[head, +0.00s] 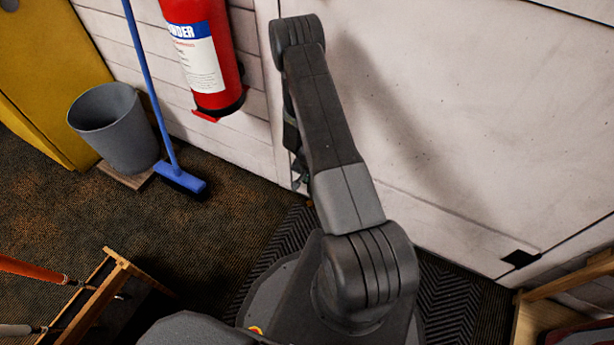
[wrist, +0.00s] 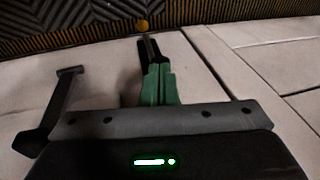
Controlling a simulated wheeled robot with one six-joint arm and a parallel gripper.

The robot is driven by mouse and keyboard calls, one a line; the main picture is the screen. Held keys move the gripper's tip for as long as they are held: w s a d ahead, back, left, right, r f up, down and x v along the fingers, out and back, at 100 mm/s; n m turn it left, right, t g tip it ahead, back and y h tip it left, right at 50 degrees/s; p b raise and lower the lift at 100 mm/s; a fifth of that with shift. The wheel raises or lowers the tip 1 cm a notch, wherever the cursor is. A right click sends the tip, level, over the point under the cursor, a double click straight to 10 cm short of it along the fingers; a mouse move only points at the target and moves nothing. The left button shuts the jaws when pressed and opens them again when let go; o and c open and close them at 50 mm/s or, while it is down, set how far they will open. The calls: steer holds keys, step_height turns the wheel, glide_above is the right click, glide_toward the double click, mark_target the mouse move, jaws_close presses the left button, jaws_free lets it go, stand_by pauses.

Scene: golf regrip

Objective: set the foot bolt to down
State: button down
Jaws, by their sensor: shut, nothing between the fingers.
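My gripper (wrist: 149,44) is shut and empty. Its green-padded fingers lie together in the wrist view, with their dark tips close to the lower edge of the pale door (wrist: 232,85). A small brass-coloured knob (wrist: 143,26) shows just past the tips, against the dark floor mat; I cannot tell whether the tips touch it or whether it belongs to the foot bolt. No bolt is clearly visible, so its setting cannot be read. In the head view my gripper (head: 299,178) is mostly hidden behind my arm, low by the door edge.
A dark bracket-like piece (wrist: 62,95) stands left of the fingers. A red extinguisher (head: 205,55), blue broom (head: 150,90) and grey bucket (head: 115,130) are left of my arm. A wooden rack (head: 95,295) stands lower left. Carpet (head: 225,220) between them is clear.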

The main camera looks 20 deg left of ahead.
step_height(320, 180, down, 7)
steer(key=b, duration=0.7)
steer(key=shift+r+b, duration=0.15)
steer(key=shift+b, duration=0.25)
steer(key=p+v, duration=0.5)
steer(key=v, duration=0.9)
steer(key=shift+r, duration=0.25)
steer(key=shift+f, duration=0.1)
steer(key=b+x, duration=0.4)
steer(key=x, duration=0.9)
steer(key=shift+f, duration=0.25)
steer(key=shift+r, duration=0.15)
